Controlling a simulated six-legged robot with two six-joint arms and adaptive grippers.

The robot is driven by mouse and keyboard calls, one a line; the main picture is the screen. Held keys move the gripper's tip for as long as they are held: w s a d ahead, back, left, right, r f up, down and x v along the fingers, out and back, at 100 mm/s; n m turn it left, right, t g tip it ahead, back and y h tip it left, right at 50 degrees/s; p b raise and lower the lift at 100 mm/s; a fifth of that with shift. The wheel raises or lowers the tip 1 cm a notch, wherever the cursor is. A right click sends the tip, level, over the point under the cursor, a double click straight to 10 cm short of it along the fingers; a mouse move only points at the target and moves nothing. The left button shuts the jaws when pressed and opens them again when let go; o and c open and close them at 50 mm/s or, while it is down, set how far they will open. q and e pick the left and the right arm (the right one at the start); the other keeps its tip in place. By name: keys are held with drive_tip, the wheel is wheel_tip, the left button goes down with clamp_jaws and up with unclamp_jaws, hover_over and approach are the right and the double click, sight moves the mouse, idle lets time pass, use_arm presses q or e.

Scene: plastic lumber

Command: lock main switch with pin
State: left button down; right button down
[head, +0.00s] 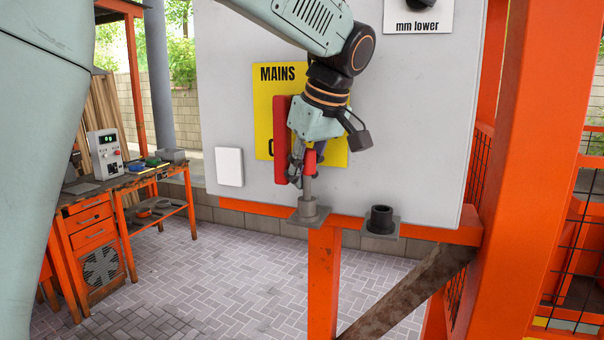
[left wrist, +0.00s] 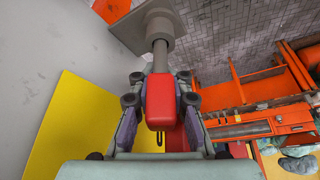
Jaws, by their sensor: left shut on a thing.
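The pin has a red head (head: 309,160) and a grey shaft, and points down. Its red head also shows in the left wrist view (left wrist: 160,102). My left gripper (head: 301,168) is shut on the red head; its fingers (left wrist: 160,95) sit on both sides. The shaft's lower end is hidden in a grey collared holder (head: 308,214) below the panel. The yellow MAINS plate (head: 275,85) is on the grey panel. The red main switch handle (head: 281,140) stands upright on it, left of my gripper, which hides part of both. My right gripper is not in view.
A white box (head: 229,166) is on the panel's lower left. An orange post (head: 535,170) stands at right. An orange workbench (head: 95,215) is at left.

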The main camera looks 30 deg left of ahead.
use_arm(q)
drive_tip(key=shift+f, duration=0.55)
drive_tip(key=c, duration=1.2)
unclamp_jaws()
drive_tip(key=shift+w, duration=0.1)
drive_tip(key=shift+o, duration=0.3)
drive_tip(key=shift+o, duration=2)
drive_tip(key=shift+r, duration=0.1)
